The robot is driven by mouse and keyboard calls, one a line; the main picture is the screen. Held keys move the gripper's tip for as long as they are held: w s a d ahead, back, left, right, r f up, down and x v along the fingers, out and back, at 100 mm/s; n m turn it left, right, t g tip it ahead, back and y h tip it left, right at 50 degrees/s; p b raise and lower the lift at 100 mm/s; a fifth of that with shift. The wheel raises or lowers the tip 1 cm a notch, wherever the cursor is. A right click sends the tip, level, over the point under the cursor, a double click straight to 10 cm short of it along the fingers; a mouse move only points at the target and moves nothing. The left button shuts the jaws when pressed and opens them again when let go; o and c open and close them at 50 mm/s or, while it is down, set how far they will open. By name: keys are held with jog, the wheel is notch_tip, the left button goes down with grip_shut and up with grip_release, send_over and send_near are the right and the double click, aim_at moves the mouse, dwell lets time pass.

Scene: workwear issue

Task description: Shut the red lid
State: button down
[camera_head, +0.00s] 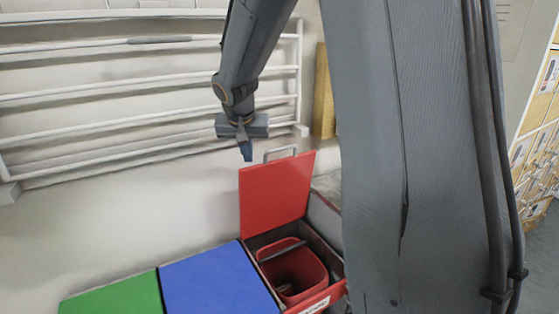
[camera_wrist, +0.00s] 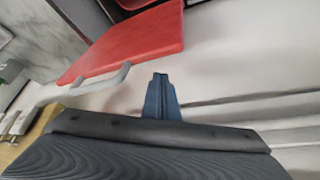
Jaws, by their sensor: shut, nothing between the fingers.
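The red lid (camera_head: 276,192) stands raised, tilted back toward the wall, above an open compartment with a red bin (camera_head: 293,270) inside. A grey handle (camera_head: 281,152) sticks up from the lid's top edge. In the wrist view the red lid (camera_wrist: 130,40) fills the upper middle, with its handle (camera_wrist: 97,80) at the near edge. My gripper (camera_head: 247,154) is shut and empty, just left of the handle and above the lid's top left corner. Its fingertips also show in the wrist view (camera_wrist: 160,82), to the right of the handle and apart from it.
A blue lid (camera_head: 218,282) and a green lid (camera_head: 112,297) lie closed to the left of the open compartment. A white rail rack (camera_head: 150,95) is on the wall behind my gripper. Wooden lockers (camera_head: 540,140) stand at the far right.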

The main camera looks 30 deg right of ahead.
jog(key=shift+f+b, duration=1.3)
jog(key=shift+f, duration=0.25)
jog(key=shift+s+b, duration=0.5)
jog(key=shift+s, duration=2.75)
notch_tip(320, 180, up, 10)
jog(key=p, duration=0.7)
jog(key=shift+f, duration=0.2)
jog(key=s+a+f+n+g+y+b, duration=0.1)
jog(key=s+a+f+n+b, duration=0.1)
jog(key=s+a+f, duration=0.3)
jog(key=s+a+f+n+g+y+b, duration=0.1)
jog(key=s+a+f+n, duration=0.3)
jog(key=s+f, duration=0.9)
jog(key=shift+a+f+g+y+b, duration=0.3)
jog(key=shift+a+g+y+b, duration=0.15)
jog(key=shift+g, duration=0.35)
